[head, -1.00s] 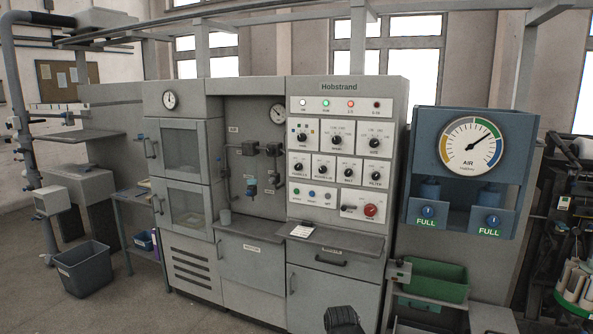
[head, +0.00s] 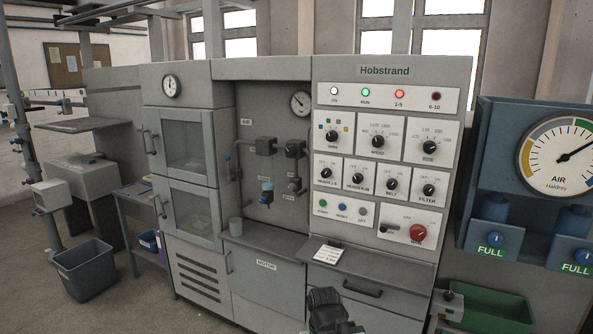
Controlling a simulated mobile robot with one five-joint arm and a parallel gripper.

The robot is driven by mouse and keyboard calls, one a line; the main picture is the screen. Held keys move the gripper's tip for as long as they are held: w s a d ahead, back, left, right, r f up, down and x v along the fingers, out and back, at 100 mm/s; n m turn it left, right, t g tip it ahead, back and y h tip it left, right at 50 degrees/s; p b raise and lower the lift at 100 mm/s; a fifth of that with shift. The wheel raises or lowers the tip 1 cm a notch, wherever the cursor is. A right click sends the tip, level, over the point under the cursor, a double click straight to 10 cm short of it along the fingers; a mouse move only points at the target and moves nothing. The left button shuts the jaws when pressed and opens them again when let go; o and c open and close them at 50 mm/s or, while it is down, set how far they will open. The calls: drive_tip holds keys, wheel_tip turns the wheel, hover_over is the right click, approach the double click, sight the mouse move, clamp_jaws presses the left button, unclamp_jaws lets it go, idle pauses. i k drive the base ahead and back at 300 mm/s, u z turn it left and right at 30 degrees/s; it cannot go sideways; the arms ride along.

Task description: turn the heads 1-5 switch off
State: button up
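The heads 1-5 switch (head: 325,173) is a black rotary knob on a white plate, at the left end of the second knob row on the Hobstrand panel. Which way its pointer faces is too small to tell. The 1-5 lamp (head: 398,93) glows orange-red in the top strip. My gripper (head: 326,300) is dark and shows at the bottom edge, below and apart from the switch, in front of the lower cabinet. Its fingers cannot be made out clearly.
The heads 6-10 knob (head: 357,179) sits just right of the switch. A ledge (head: 370,257) with a white card (head: 329,253) juts out below the panel. A blue air gauge unit (head: 484,150) stands at right, with a green bin (head: 490,312) below. A grey bin (head: 84,273) stands on the floor at left.

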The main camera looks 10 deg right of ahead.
sight(326, 172)
drive_tip(key=u, duration=0.6)
drive_tip(key=i, duration=1.05)
drive_tip(key=u, duration=1.1)
drive_tip(key=k, duration=0.8)
drive_tip(key=u, duration=0.05)
drive_tip(key=i, duration=0.95)
drive_tip(key=z, duration=0.1)
